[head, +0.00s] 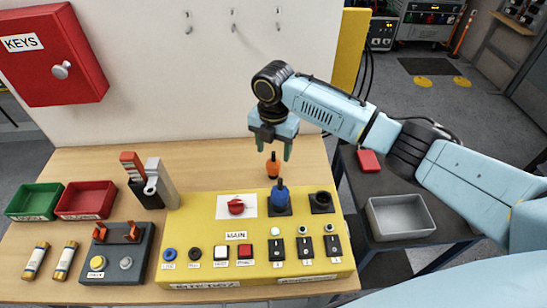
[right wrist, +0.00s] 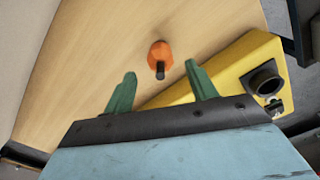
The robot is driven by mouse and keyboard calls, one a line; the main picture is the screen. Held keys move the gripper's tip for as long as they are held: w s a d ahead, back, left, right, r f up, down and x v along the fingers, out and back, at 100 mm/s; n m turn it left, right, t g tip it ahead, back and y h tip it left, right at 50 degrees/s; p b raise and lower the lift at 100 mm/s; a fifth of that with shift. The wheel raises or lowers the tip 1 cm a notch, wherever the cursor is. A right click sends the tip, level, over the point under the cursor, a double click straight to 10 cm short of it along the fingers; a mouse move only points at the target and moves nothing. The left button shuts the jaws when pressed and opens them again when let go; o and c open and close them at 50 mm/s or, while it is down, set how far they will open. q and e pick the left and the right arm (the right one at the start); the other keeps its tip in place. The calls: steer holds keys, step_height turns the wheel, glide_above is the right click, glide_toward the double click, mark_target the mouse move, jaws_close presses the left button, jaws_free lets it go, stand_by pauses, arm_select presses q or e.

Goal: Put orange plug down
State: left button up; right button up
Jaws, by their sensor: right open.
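The orange plug (head: 273,165) stands on the wooden table just behind the yellow control panel (head: 190,215). In the right wrist view the orange plug (right wrist: 159,55) shows with its dark tip toward my gripper. My right gripper (head: 274,150) is open, with its green fingers above the plug. In the right wrist view the plug is ahead of the gap between the fingers (right wrist: 160,85), and nothing is held. My left gripper is not in view.
On the panel, a blue plug (head: 281,196) sits in a socket, beside an empty black socket (head: 321,202) and a red knob (head: 236,206). A grey tray (head: 400,218) and a red block (head: 369,160) are on the dark side table. Green (head: 34,201) and red (head: 87,199) bins stand at left.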

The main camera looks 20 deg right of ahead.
step_height(320, 180, up, 7)
steer(key=shift+f, duration=0.15)
stand_by(0.4)
